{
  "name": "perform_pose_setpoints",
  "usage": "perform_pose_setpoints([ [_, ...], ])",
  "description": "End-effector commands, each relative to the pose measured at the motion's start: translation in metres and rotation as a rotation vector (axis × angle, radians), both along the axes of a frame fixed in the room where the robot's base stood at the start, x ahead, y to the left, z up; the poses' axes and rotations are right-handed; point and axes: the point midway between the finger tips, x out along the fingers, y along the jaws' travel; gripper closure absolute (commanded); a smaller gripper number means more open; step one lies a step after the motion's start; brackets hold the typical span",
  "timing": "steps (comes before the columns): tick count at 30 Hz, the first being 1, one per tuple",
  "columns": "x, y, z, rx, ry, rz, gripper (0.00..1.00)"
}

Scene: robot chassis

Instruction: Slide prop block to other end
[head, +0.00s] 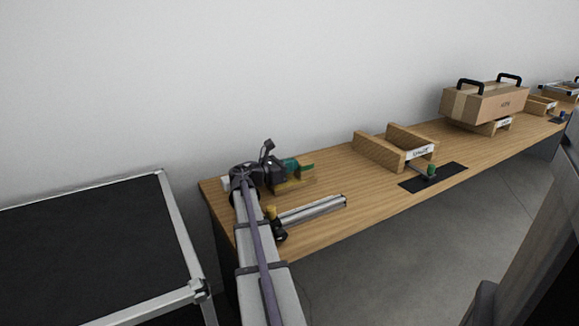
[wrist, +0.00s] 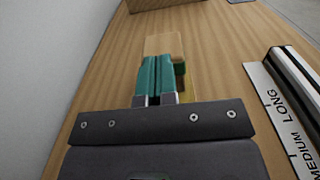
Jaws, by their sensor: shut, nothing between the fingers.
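A small pale wooden block (wrist: 163,44) lies on the table directly beyond my fingertips in the wrist view. A green piece with a yellow part (wrist: 180,70) shows just right of my fingers. I cannot tell how these pieces join, or which is the prop block. My gripper (wrist: 156,58) has teal fingers held together, with nothing between them. In the head view, my gripper (head: 298,165) is low over the far left end of the table, with a yellowish wooden piece (head: 293,186) under it. My fingers hide part of the block; contact is unclear.
A silver rail (head: 315,208) lies right of my gripper, beside a strip marked MEDIUM and LONG (wrist: 285,115). Wooden cradles (head: 395,150), a black mat (head: 440,178) and a handled carton (head: 485,103) stand farther along the wooden table (head: 335,170). A wall runs behind.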

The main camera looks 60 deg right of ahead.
Motion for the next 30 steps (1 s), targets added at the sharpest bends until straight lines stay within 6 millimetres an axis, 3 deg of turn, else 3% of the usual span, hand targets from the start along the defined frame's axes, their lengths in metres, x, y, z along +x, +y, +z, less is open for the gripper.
perform_pose_setpoints([
  [4, 0.004, 0.008, 0.0, 0.0, 0.0, 0.003, 1.0],
  [17, 0.004, 0.007, 0.122, 0.0, 0.0, 0.002, 1.0],
  [18, -0.003, -0.009, 0.103, 0.0, 0.0, -0.003, 1.0],
  [19, -0.008, -0.019, 0.101, 0.0, 0.0, -0.003, 1.0],
  [30, -0.061, -0.127, 0.1, 0.0, 0.0, -0.002, 1.0],
])
